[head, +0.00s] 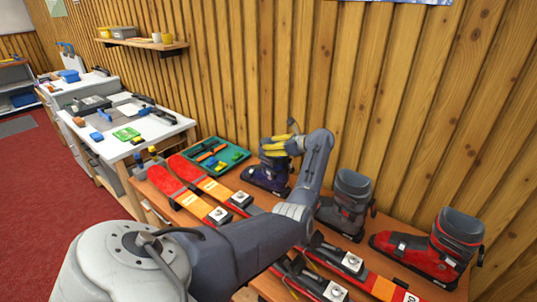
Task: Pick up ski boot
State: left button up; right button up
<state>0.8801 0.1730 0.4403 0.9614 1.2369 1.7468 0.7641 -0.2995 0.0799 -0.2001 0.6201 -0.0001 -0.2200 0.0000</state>
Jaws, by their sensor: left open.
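A dark blue ski boot (262,178) stands on the wooden bench near the wall. My left gripper (272,147), with yellow fingers, is at the top of this boot and is open. It covers the upper part of the boot, and I cannot tell whether it touches it. A grey and black ski boot (350,190) stands to the right, partly behind my left arm. A red and grey ski boot (425,258) stands farther right. My right gripper is not in view.
Red and yellow skis (208,185) with bindings lie along the bench, partly hidden by my arm. A green tool tray (238,155) lies left of the blue boot. The wooden wall (360,110) rises close behind the boots. A white worktable (155,125) stands at the left.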

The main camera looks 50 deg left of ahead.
pick_arm(q)
jog(key=shift+f+x, duration=0.1)
jog(key=shift+x, duration=1.3)
jog(key=shift+f+x, duration=0.15)
jog(key=shift+x, duration=1.25)
jog(key=shift+w+d, duration=0.1)
jog(key=shift+c, duration=0.2)
grip_shut()
jog(key=shift+r, duration=0.15)
